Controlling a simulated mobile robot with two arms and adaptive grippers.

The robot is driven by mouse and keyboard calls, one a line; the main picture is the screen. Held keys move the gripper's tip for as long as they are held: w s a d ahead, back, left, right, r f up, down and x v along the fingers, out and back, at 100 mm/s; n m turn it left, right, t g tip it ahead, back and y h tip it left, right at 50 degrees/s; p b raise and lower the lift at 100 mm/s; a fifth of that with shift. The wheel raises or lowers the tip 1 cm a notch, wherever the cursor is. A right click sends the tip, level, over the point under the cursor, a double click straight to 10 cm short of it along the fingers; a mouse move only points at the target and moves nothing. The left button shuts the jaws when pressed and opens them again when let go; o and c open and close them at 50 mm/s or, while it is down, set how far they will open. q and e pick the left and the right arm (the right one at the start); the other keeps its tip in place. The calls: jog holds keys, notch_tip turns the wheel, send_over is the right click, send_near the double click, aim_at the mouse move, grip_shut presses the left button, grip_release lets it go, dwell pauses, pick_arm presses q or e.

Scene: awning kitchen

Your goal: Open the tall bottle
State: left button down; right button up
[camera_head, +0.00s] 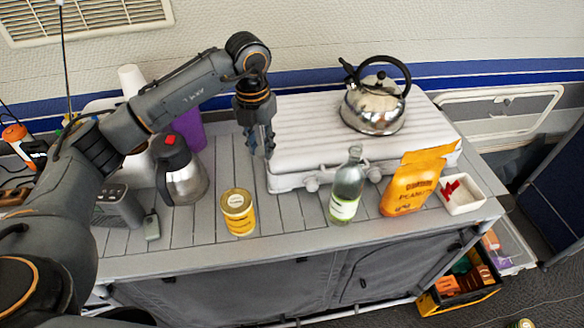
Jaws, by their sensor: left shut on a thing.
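The tall bottle (347,188) is clear glass with a pale green tint and a white label. It stands upright near the front edge of the counter, in front of the white stove. I cannot make out a separate cap on its mouth. My left gripper (263,150) points down at the left end of the stove, well to the left of the bottle and apart from it. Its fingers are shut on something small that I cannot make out. My right gripper is not in view.
A steel kettle (375,108) sits on the white stove (300,115). A yellow can (238,212) and a steel jug (183,175) stand left of the bottle. An orange peanut bag (415,184) and a white dish (462,194) stand right of it.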

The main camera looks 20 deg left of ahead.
aim_at(254, 190)
pick_arm(q)
jog(key=a+f+n, duration=0.1)
jog(key=f+n, duration=0.2)
jog(key=f, duration=0.2)
jog(key=a+f+n+p, duration=0.1)
jog(key=a+f+n, duration=0.1)
jog(key=f+n, duration=0.2)
jog(key=w+a+f+n, duration=0.1)
jog(key=f+n, duration=0.2)
jog(key=f, duration=0.5)
jog(key=shift+w+a+n+p, duration=0.1)
jog(key=shift+a+n+p, duration=0.15)
jog(key=shift+n+p, duration=0.15)
jog(key=c, duration=1.4)
grip_release()
jog(key=shift+f, duration=0.1)
jog(key=shift+o, duration=0.2)
jog(key=shift+r, duration=0.3)
jog(key=shift+w+r, duration=0.1)
jog(key=shift+r, duration=0.2)
notch_tip(254, 190, up, 11)
jog(key=b, duration=0.2)
jog(key=shift+b, duration=0.4)
